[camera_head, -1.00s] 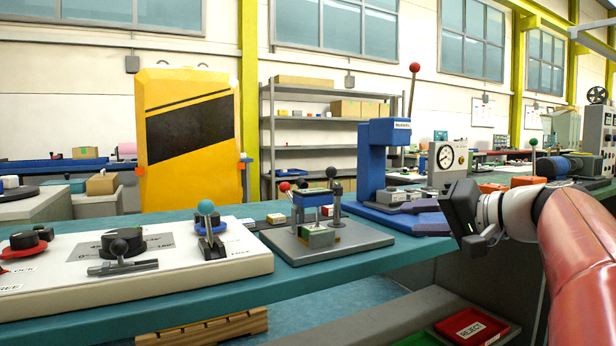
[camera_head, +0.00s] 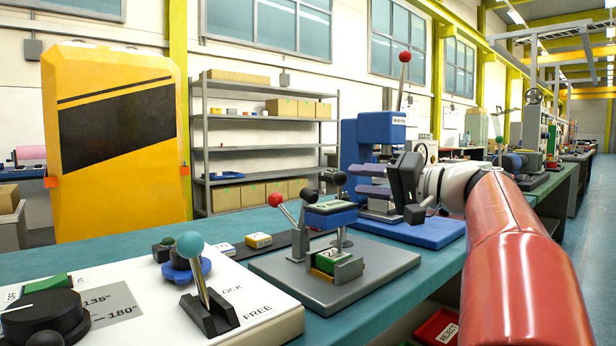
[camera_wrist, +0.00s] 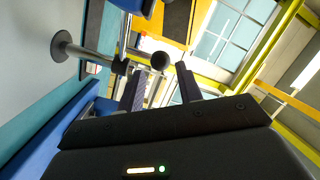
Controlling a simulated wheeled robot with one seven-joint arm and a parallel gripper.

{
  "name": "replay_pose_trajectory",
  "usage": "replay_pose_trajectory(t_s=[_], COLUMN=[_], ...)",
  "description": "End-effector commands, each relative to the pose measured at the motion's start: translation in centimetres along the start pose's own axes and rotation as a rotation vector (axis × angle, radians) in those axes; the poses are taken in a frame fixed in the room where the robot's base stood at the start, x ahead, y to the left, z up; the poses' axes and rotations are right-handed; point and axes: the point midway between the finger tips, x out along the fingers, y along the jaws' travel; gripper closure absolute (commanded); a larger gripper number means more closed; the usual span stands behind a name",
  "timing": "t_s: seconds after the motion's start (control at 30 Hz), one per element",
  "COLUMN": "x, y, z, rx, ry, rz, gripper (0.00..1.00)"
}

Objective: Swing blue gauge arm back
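The blue gauge arm (camera_head: 331,217) is a flat blue block on the small fixture, lying above a green block (camera_head: 326,261) in a metal holder. Two black knobs stand beside it; one knob (camera_head: 333,178) is at the right, close to my fingertips. My gripper (camera_head: 353,181) reaches in from the right with its two dark fingers apart and empty. In the wrist view, my gripper (camera_wrist: 158,72) is open, with a black round knob (camera_wrist: 160,61) just beyond and between the fingertips. Whether the fingers touch it, I cannot tell.
A red-ball lever (camera_head: 276,201) rises at the fixture's left. The grey base plate (camera_head: 385,266) sits on the teal bench. A white panel with a teal-ball lever (camera_head: 190,245) is at the left front. A blue press (camera_head: 370,140) stands behind my gripper.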

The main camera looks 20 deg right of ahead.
Motion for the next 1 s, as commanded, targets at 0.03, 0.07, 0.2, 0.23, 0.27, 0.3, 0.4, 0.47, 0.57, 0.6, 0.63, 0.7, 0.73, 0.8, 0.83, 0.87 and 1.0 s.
replay_pose_trajectory(t_s=[0.03,0.07,0.2,0.23,0.27,0.3,0.4,0.47,0.57,0.6,0.63,0.7,0.73,0.8,0.83,0.87,1.0], x=[0.3,0.6,2.6,3.1,3.6,4.3,5.8,6.5,7.3,7.5,7.6,7.7,7.8,7.7,7.7,7.7,7.7], y=[0.0,0.0,-0.1,-0.1,-0.1,-0.1,-0.1,-0.1,0.0,0.0,0.0,0.0,0.0,0.0,0.0,0.0,0.0], z=[0.0,0.0,0.0,0.0,0.0,0.0,0.0,0.0,0.0,0.0,0.0,0.0,0.0,0.0,0.0,0.0,0.0], rx=[0.000,0.000,0.001,0.001,0.001,0.001,0.000,0.000,0.001,0.001,0.001,0.000,0.000,0.000,0.000,0.000,0.000], ry=[-0.001,-0.001,-0.003,-0.002,-0.003,-0.003,-0.002,-0.002,-0.002,-0.001,-0.001,0.000,0.000,0.000,0.000,0.000,0.000], rz=[0.000,0.000,-0.002,-0.002,-0.002,-0.002,-0.001,0.000,0.000,0.000,0.000,0.001,0.001,0.001,0.001,0.001,0.001], gripper=[0.64,0.64,0.64,0.64,0.64,0.64,0.64,0.64,0.64,0.64,0.64,0.64,0.64,0.64,0.64,0.64,0.79])
